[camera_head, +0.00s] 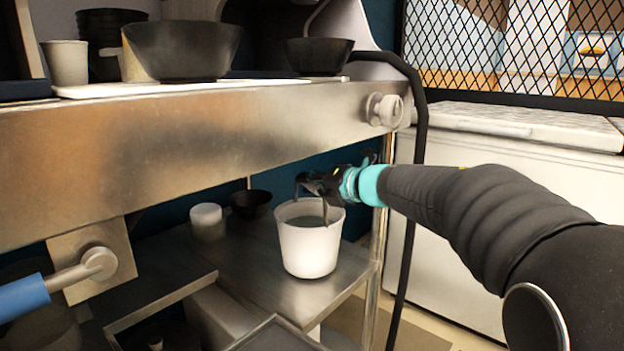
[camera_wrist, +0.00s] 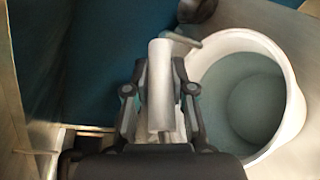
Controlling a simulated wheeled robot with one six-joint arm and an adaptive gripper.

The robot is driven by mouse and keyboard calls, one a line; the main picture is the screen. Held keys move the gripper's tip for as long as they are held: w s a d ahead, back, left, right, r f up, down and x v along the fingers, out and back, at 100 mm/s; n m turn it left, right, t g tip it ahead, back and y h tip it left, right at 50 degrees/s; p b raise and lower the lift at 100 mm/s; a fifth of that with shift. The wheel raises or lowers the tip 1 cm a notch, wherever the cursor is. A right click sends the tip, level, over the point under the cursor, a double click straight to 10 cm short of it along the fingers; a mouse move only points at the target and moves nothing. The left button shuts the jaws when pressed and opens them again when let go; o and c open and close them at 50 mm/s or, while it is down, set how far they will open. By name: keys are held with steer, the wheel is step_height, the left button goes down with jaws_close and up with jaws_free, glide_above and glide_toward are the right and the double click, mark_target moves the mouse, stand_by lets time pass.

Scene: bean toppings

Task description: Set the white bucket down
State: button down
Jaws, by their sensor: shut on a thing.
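The white bucket (camera_head: 308,250) is upright over the lower metal shelf (camera_head: 345,284), near its right side. I cannot tell whether its base touches the shelf. My gripper (camera_head: 322,197) is at the bucket's rim, with the arm reaching in from the right. In the wrist view my gripper (camera_wrist: 160,100) is shut on a pale grey cylindrical grip, which looks like the bucket's handle; a thin rod runs from it towards the rim. The bucket (camera_wrist: 291,110) is on the right there, open at the top, with a grey-green inside.
A small white container (camera_head: 207,222) and a dark bowl (camera_head: 251,204) stand left of the bucket on the shelf. A thick metal counter edge (camera_head: 200,140) runs above, with bowls on top. A shelf post (camera_head: 381,215) stands close on the right.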

steer(key=shift+f, duration=0.2)
stand_by(0.3)
steer(key=c, duration=1)
jaws_free()
steer(key=shift+f, duration=0.15)
